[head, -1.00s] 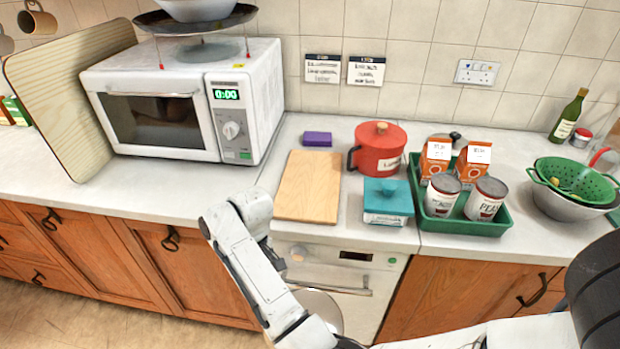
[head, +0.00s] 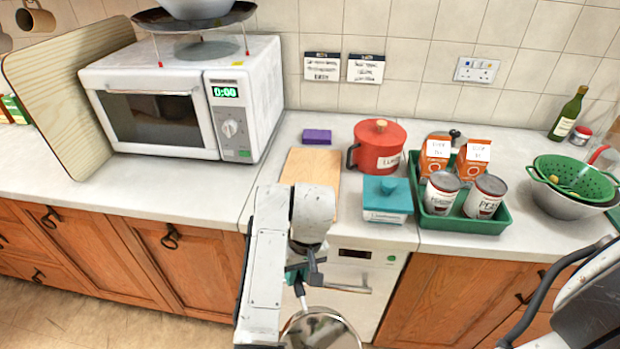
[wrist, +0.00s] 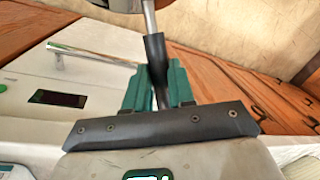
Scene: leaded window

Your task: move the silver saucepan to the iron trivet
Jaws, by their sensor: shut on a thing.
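The silver saucepan (head: 322,332) hangs low in front of the white oven, partly cut off by the bottom edge of the head view. My gripper (head: 302,272) is shut on its dark handle, with the pan below the jaws. In the wrist view the black handle (wrist: 155,55) stands between the green finger pads of my gripper (wrist: 159,88), and its silver shank runs up to the top edge. The pan is mostly out of the wrist view.
A wooden board (head: 310,170) lies on the counter, partly behind my arm. Near it are a red pot (head: 378,148), a teal box (head: 388,200) and a green tray (head: 455,222) with cans and cartons. A microwave (head: 185,100) stands left. Counter front left of my arm is clear.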

